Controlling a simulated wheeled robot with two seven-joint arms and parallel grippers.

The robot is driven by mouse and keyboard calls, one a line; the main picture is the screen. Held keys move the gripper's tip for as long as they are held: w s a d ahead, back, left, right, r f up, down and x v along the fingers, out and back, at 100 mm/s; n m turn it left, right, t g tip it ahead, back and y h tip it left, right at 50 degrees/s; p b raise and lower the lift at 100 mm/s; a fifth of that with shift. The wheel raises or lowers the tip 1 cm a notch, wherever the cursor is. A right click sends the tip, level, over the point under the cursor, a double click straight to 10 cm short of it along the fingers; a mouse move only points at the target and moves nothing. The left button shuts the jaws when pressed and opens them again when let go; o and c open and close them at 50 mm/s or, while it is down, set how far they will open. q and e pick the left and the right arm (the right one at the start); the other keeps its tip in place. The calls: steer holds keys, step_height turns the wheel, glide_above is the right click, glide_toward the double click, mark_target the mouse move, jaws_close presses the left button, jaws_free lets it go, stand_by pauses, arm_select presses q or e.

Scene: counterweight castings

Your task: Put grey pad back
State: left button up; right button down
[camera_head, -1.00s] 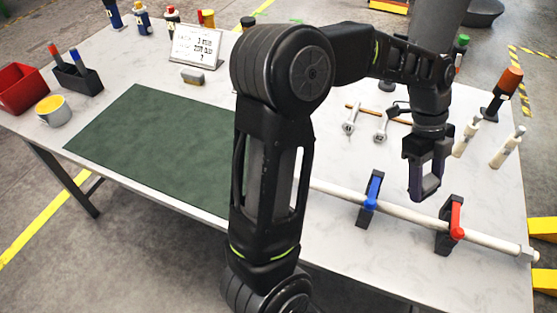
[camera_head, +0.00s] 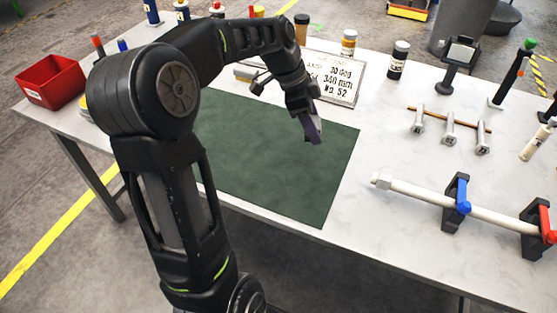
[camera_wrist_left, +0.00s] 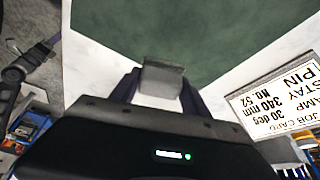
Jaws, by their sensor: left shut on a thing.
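My left gripper (camera_head: 313,132) is above the right part of the green mat (camera_head: 270,180), its fingers pointing down. In the left wrist view it is shut on a small grey block (camera_wrist_left: 164,76), which I take for the grey pad. The block sits between the two fingertips and looks clear of the mat, though the height is hard to judge. In the head view the fingers mostly hide it. My right gripper is not in view.
A job card (camera_head: 340,80) stands behind the mat, close to my left wrist. A white rod (camera_head: 410,192) lies in blue-levered and red-levered clamps at the right. Bottles line the back. A red bin (camera_head: 52,82) stands at the left.

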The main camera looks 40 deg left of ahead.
arm_select(q)
steer(key=shift+w+d, duration=0.3)
steer(key=shift+s+a, duration=0.15)
glide_above(317, 162)
steer(key=s+a, duration=0.1)
steer(key=shift+f+p, duration=0.35)
steer(key=shift+f, duration=2.75)
steer(key=shift+f+p, duration=0.3)
steer(key=shift+f, duration=1.6)
